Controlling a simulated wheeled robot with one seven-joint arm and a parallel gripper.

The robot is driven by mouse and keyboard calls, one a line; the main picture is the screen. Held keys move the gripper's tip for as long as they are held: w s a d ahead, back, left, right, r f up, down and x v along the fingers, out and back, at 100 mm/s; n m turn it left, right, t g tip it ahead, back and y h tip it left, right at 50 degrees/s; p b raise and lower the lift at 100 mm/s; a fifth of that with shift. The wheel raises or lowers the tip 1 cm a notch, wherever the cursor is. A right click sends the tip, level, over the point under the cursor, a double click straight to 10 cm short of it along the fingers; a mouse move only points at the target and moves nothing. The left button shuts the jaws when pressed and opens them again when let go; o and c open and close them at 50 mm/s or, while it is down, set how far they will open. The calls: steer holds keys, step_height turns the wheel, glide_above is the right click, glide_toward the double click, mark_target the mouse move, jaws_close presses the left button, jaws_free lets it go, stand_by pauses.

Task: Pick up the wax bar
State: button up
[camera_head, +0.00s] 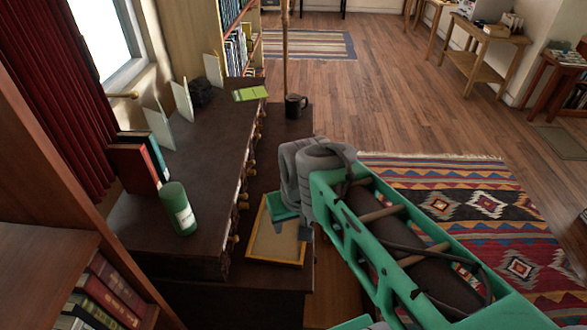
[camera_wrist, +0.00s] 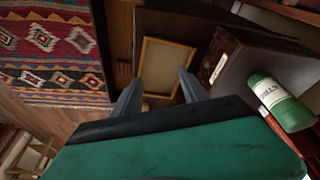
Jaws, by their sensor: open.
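I cannot pick out the wax bar for certain in either view. My gripper (camera_head: 291,230) hangs over a shallow yellow-edged tray or frame (camera_head: 253,257) on the lower ledge of the dark desk. In the wrist view my gripper (camera_wrist: 160,84) has its two grey fingers spread with nothing between them, and the yellow-edged tray or frame (camera_wrist: 147,55) lies beyond the fingertips. My arm and gripper hide part of the tray in the head view.
A green labelled cylinder (camera_head: 177,208) stands on the dark desk (camera_head: 205,150), beside upright books (camera_head: 135,167). It also shows in the wrist view (camera_wrist: 280,103). A dark mug (camera_head: 296,105) and a yellow-green booklet (camera_head: 250,94) are farther back. A patterned rug (camera_head: 450,190) covers open floor.

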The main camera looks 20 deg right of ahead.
steer(key=w+d+f+m, duration=0.1)
steer(key=w+d+f, duration=0.15)
steer(key=w, duration=0.75)
steer(key=w+d+f+m, duration=0.1)
steer(key=w+d, duration=0.3)
steer(key=w, duration=0.6)
steer(key=shift+m+t+h, duration=0.4)
steer(key=shift+m+h, duration=0.3)
steer(key=shift+m, duration=0.2)
steer(key=w+d+f, duration=0.2)
steer(key=w+f, duration=0.2)
steer(key=f, duration=0.1)
steer(key=w+d+f+p, duration=0.1)
steer(key=w+d+f, duration=0.2)
steer(key=w+f, duration=0.2)
steer(key=w+d+f, duration=0.3)
steer(key=w+f, duration=0.2)
steer(key=f, duration=0.2)
steer(key=shift+w+f+p, duration=0.1)
steer(key=shift+f+p, duration=0.05)
steer(key=shift+p, duration=0.25)
steer(key=shift+a, duration=0.1)
jaws_close()
